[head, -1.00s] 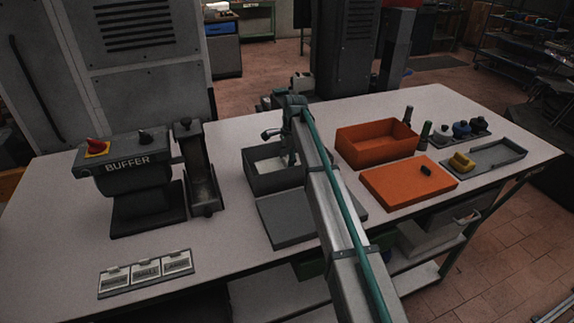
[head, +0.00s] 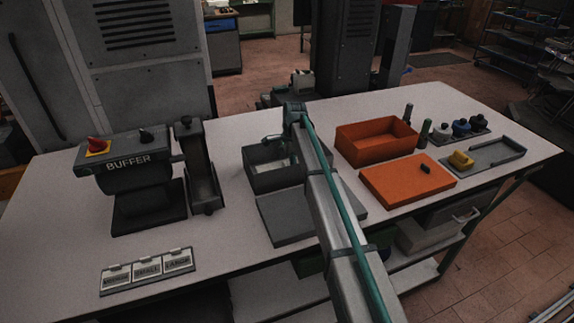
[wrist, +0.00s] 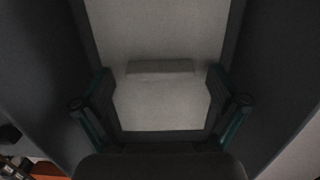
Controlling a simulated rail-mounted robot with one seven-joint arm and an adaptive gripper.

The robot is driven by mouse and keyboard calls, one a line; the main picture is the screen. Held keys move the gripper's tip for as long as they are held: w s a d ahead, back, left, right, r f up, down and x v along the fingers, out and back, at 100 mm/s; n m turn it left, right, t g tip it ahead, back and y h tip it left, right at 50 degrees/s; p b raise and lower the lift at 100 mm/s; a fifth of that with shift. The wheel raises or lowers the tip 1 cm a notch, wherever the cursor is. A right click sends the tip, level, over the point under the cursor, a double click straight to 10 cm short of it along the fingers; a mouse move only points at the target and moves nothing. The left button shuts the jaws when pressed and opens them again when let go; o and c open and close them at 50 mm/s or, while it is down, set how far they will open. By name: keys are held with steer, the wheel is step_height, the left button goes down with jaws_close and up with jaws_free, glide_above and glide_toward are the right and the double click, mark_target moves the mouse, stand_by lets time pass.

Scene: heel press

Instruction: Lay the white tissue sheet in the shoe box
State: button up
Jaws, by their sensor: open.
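The white tissue sheet (wrist: 165,115) lies flat on the floor of a dark grey open box (head: 277,184), between its walls. A pale sheet also shows inside this box in the head view (head: 268,166). A pale raised strip (wrist: 160,69) crosses the sheet in the wrist view. My gripper (wrist: 160,84) is open above the sheet, with one finger on each side and nothing between the fingertips. In the head view my arm hides part of the box. I cannot tell whether the fingertips touch the sheet.
A grey lid (head: 285,217) lies in front of the grey box. An open orange box (head: 375,147) and its lid (head: 405,182) are to the right. The buffer machine (head: 140,175) stands at left. A grey tray (head: 490,155) and several small bottles are at far right.

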steer(key=shift+r, duration=0.15)
step_height(320, 180, up, 12)
steer(key=d+b, duration=0.1)
steer(key=b, duration=0.2)
steer(key=shift+w+d, duration=0.15)
steer(key=shift+w, duration=0.15)
